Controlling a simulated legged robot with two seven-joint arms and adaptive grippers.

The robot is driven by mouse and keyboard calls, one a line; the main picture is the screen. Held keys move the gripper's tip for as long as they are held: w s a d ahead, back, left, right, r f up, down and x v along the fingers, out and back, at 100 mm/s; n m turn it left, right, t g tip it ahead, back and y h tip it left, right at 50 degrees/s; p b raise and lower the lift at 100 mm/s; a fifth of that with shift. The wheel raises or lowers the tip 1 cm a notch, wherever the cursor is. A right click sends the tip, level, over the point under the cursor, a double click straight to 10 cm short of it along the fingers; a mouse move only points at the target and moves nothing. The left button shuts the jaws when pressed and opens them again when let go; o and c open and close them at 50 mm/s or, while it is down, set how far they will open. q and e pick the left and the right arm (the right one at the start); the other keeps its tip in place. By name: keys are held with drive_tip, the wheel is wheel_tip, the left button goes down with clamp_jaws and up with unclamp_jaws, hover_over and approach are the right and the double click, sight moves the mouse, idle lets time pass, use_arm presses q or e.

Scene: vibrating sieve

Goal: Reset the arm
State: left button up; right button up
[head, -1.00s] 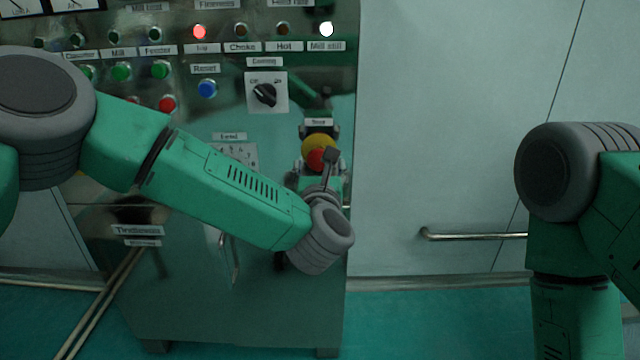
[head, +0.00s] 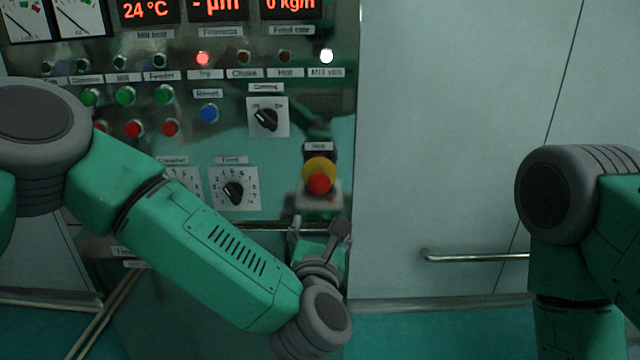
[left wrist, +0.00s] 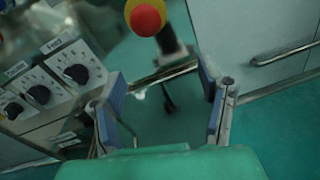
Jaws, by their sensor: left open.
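My left arm (head: 215,250) comes in from the left across the front of the control cabinet. Its gripper (head: 318,230) is just below the red and yellow stop button (head: 319,182), apart from it. In the left wrist view the gripper (left wrist: 165,105) is open and empty, its two blue-padded fingers spread apart. The stop button (left wrist: 146,18) shows beyond them at the top. My right arm (head: 575,240) hangs at the right edge; its gripper is out of view.
The control cabinet (head: 250,145) carries a blue reset button (head: 209,113), a rotary switch (head: 267,120), a feed dial (head: 235,193), green and red buttons, and lit displays. A metal handle (head: 475,256) sticks out from the pale wall at right.

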use_arm(q)
drive_tip(key=s+a+f+m+g+h+p, duration=0.15)
drive_tip(key=s+a+f+m+g, duration=0.3)
drive_tip(key=s+f+m, duration=0.45)
drive_tip(key=s+a+f+m+g+h+p, duration=0.1)
drive_tip(key=s+a+f+m+g+p, duration=0.25)
drive_tip(key=s+a+f+m, duration=0.55)
drive_tip(key=s+a+f+m+g+y+p, duration=0.1)
drive_tip(key=s+a+f+m+g+y, duration=0.1)
drive_tip(key=s+a+m+g, duration=0.2)
drive_tip(key=s+a+f+m+g+y+p, duration=0.1)
drive_tip(key=s+a+f+m+g+p, duration=0.1)
drive_tip(key=s+a+m, duration=0.9)
drive_tip(key=s+f+g, duration=0.1)
drive_tip(key=s+g, duration=0.1)
drive_tip(key=shift+s+f+m+g+y, duration=0.3)
drive_tip(key=shift+s+m+g+y, duration=0.05)
drive_tip(key=shift+m+g, duration=0.05)
drive_tip(key=shift+w, duration=0.1)
